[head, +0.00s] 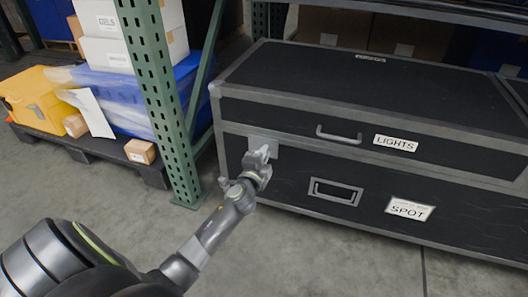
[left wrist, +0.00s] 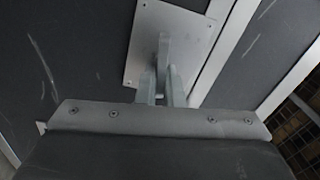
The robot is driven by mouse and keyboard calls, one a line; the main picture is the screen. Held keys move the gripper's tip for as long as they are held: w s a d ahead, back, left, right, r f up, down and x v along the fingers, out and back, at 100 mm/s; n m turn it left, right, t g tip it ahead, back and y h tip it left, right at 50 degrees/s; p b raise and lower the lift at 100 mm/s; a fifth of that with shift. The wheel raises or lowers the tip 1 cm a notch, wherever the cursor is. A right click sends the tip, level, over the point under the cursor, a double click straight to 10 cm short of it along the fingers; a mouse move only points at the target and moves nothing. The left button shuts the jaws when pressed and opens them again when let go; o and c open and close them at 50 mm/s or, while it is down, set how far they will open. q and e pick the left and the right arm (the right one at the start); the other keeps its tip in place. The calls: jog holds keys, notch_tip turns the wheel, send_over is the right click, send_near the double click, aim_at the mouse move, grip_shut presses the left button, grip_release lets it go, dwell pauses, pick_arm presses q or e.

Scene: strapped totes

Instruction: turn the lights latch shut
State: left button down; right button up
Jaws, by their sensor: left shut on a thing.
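A large black flight case (head: 375,92) with grey metal edges stands on the floor under the rack, its lid down. A white label on its front reads LIGHTS (head: 396,143). The latch sits on a light metal plate (head: 267,141) at the left of the case front; the plate also shows in the left wrist view (left wrist: 143,38). My left gripper (head: 259,160) is at this plate, its fingers (left wrist: 161,84) shut on the latch's grey tab (left wrist: 164,52). The gripper hides part of the latch in the head view. My right gripper is not in view.
A green rack upright (head: 168,100) stands just left of the case. Beyond it a dark pallet (head: 150,170) holds a yellow case (head: 30,100), boxes and blue-wrapped goods. A recessed handle (head: 335,191) and a SPOT label (head: 409,208) are lower on the case front. The concrete floor in front is clear.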

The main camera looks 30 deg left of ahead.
pick_arm(q)
jog(key=shift+f+m, duration=0.25)
jog(key=shift+m, duration=0.85)
jog(key=c, duration=1.6)
grip_release()
jog(key=shift+a, duration=0.1)
jog(key=shift+o, duration=0.2)
